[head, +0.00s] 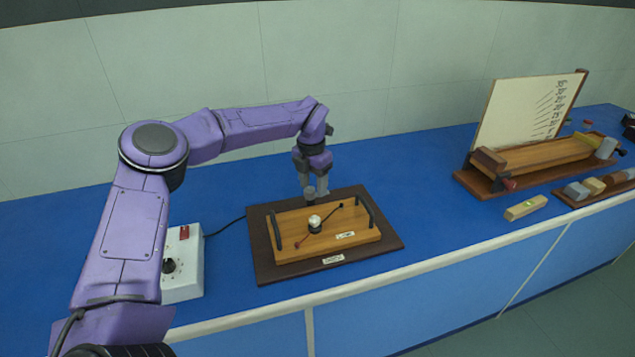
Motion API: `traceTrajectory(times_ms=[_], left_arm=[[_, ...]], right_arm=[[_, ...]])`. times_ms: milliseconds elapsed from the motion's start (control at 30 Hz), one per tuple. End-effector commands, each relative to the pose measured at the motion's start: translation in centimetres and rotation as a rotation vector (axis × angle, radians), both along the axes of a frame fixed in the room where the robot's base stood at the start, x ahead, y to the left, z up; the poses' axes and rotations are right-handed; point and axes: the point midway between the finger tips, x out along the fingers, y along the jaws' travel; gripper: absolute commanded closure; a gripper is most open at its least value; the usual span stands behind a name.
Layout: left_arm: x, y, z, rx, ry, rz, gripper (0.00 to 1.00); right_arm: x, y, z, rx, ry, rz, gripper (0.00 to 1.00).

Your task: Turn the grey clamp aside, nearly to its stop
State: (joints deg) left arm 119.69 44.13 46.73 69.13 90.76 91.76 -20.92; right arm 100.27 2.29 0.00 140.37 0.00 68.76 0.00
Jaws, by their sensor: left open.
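My left gripper (314,187) points down with its fingers apart, over the back edge of a dark base board (388,240). A small dark grey piece (310,197) shows just below the fingers. It may be the grey clamp, but it is too small to be sure, and I cannot tell whether the fingers touch it. On the base sits a wooden box (290,256) with black handles (277,231) at both ends. A white round bulb or knob (314,222) stands at its middle, on a thin rod with a red end and a dark end. My right gripper is not in view.
A white control box (188,275) with a black knob stands at the left, its cable running right. At the right are a wooden stand with an upright chart (520,112), a small level (526,208) and a tray of blocks (602,191). Blue bench (430,190) is clear between.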

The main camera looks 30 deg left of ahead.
Motion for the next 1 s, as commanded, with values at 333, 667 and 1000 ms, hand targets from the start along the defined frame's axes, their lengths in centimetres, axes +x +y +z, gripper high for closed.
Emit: traceTrajectory(times_ms=[333,667,1000], left_arm=[[-1.0,0.7,-2.1,0.005,0.046,0.013,0.41],[-0.7,-1.1,5.6,0.014,0.013,0.002,0.41],[-0.9,-2.0,11.4,0.018,-0.004,-0.005,0.41]], right_arm=[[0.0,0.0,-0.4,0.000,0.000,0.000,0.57],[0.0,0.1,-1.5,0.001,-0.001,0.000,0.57],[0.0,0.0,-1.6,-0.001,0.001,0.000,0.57]])
